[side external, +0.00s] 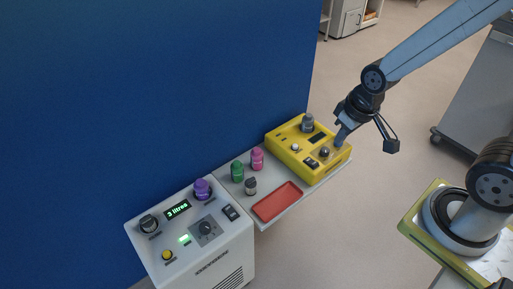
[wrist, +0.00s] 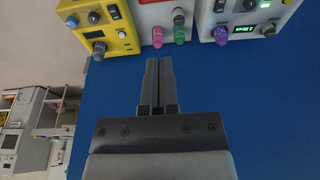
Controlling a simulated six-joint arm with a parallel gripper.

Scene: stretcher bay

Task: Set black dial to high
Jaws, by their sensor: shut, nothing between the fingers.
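Two black dials show on the white console (side external: 234,262) in the side view. One black dial (side external: 206,228) sits on a grey square plate in front of the green readout, and a black knob (side external: 149,222) stands at the console's left corner. The yellow box (side external: 284,140) also carries a dark knob (side external: 324,152). I cannot tell from the pictures which the task means, or read the dial settings. My gripper (side external: 340,139) is shut and empty beside the yellow box's right edge, well away from the white console. Its closed fingers (wrist: 158,62) point up the wrist view.
The console's readout (side external: 177,210) says "3 litres"; a purple knob (side external: 202,189) stands beside it. Green (side external: 237,172), pink (side external: 257,159) and grey (side external: 250,187) bottles and a red tray (side external: 277,201) occupy the shelf between the units. A blue screen (side external: 150,90) rises behind.

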